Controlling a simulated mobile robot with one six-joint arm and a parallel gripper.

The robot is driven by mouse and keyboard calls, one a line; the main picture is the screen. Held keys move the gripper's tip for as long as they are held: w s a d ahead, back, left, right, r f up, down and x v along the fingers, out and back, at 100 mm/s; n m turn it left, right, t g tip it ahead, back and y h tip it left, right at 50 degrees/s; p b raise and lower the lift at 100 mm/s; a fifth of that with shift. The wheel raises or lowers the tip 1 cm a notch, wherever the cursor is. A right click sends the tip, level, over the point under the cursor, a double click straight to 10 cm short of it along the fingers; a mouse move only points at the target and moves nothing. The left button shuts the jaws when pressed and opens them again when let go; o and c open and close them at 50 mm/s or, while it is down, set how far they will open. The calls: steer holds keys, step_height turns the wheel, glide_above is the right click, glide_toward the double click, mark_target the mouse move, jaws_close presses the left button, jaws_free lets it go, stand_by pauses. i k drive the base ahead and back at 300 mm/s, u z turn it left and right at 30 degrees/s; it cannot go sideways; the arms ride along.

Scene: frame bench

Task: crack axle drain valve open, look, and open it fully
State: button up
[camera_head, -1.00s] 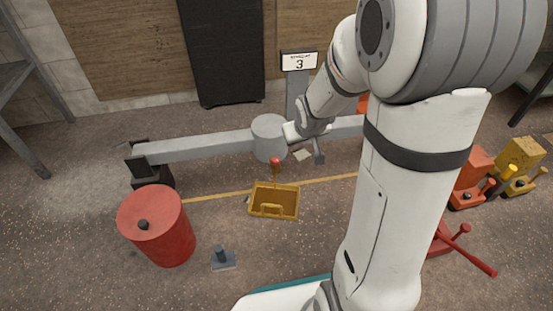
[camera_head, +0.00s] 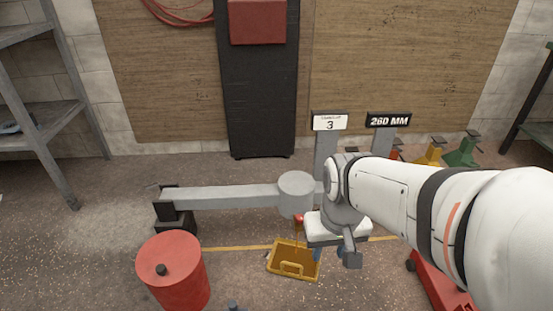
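The grey axle (camera_head: 235,196) runs across the floor on a dark stand, with a round grey hub (camera_head: 297,190) near its middle. A small red valve handle (camera_head: 299,219) shows just below the hub, partly hidden beside my gripper. A yellow tray (camera_head: 283,266) stands on the floor under it. My gripper (camera_head: 349,256) hangs just right of the valve and over the tray's right side. Its fingers are small and partly hidden, so I cannot tell whether they are open or touching the valve.
A red drum (camera_head: 175,270) stands at the front left. A sign reading 3 (camera_head: 330,122) and a 260 MM sign (camera_head: 388,120) stand behind the axle. Yellow (camera_head: 432,152) and green (camera_head: 464,152) jacks are at the back right. A red floor jack (camera_head: 437,282) is at the lower right.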

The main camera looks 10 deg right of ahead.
mark_target(299, 219)
steer(key=u, duration=1.95)
steer(key=k, duration=1.45)
steer(key=z, duration=0.85)
steer(key=i, duration=1)
steer(key=z, duration=0.05)
